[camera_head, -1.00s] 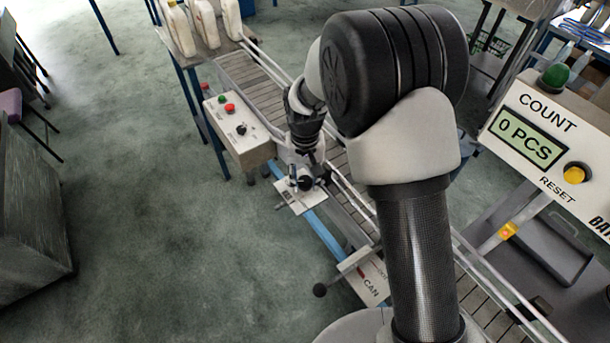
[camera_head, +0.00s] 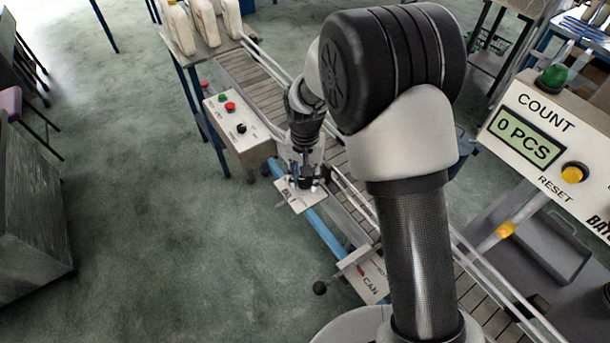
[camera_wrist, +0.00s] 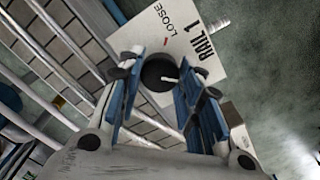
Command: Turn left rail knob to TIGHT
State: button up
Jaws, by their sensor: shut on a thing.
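The rail knob (camera_wrist: 158,72) is round and black with a short white pointer line, which points right in the wrist view. It sits on a white plate (camera_wrist: 213,65) lettered "RAIL 1" and "LOOSE"; no "TIGHT" lettering can be seen. My gripper (camera_wrist: 160,80) has its blue-padded fingers on both sides of the knob and is shut on it.
The conveyor (camera_head: 256,88) with its guide rails runs diagonally past the plate. A control box (camera_head: 240,130) with buttons stands close to the left of my gripper. White jugs (camera_head: 205,22) stand at the far end. A "CAN" plate (camera_head: 368,279) with a handle is nearer.

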aim_at(305, 180)
jog(key=o, duration=1.1)
notch_tip(305, 180, up, 12)
jog(key=shift+r, duration=0.1)
